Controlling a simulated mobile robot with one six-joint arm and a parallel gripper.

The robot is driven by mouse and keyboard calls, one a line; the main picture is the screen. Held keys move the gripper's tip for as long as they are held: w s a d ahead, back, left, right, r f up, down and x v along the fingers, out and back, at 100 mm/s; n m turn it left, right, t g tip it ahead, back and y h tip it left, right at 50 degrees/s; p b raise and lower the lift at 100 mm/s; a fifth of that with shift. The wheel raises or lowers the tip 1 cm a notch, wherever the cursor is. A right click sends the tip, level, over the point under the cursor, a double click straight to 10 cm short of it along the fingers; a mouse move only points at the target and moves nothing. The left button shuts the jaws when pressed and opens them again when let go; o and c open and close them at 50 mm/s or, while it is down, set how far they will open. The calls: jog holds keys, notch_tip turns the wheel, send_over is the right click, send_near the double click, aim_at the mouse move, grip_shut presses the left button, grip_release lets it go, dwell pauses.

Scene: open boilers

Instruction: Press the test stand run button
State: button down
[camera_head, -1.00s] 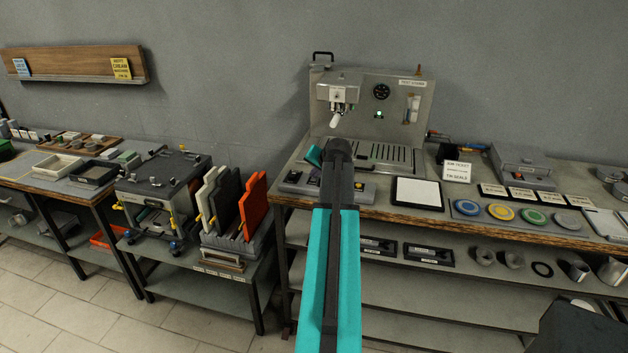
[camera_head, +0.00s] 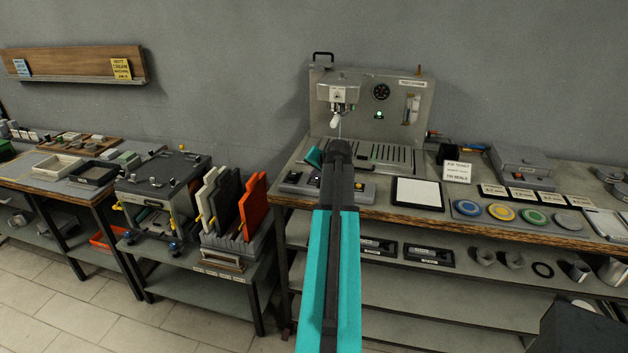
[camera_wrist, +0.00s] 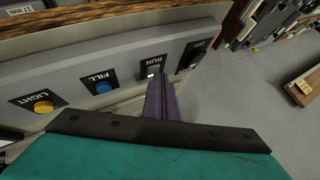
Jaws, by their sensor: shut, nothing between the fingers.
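The test stand (camera_head: 400,100) stands against the wall, with a small green light lit on its upright panel. Its button panel (camera_head: 355,190) lies at the front, partly behind my arm. In the wrist view the panel (camera_wrist: 120,62) carries labels LIGHT, FILL and RUN, plus one I cannot read. A yellow button (camera_wrist: 43,106) is by LIGHT and a blue button (camera_wrist: 103,86) by FILL. The run button (camera_wrist: 154,71) is pale and mostly hidden by my gripper (camera_wrist: 156,80). My gripper is shut and empty, its tips at the run button; contact cannot be told.
A white square pad (camera_head: 418,193) and several coloured discs (camera_head: 500,212) lie on the bench to the right. A rack of upright panels (camera_head: 235,215) stands to the left. A lower shelf (camera_head: 430,268) runs under the bench.

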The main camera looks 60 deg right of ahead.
jog(key=shift+r, duration=0.1)
jog(key=shift+r+p, duration=0.45)
jog(key=shift+r, duration=0.3)
notch_tip(320, 180, up, 5)
jog(key=shift+p, duration=1.25)
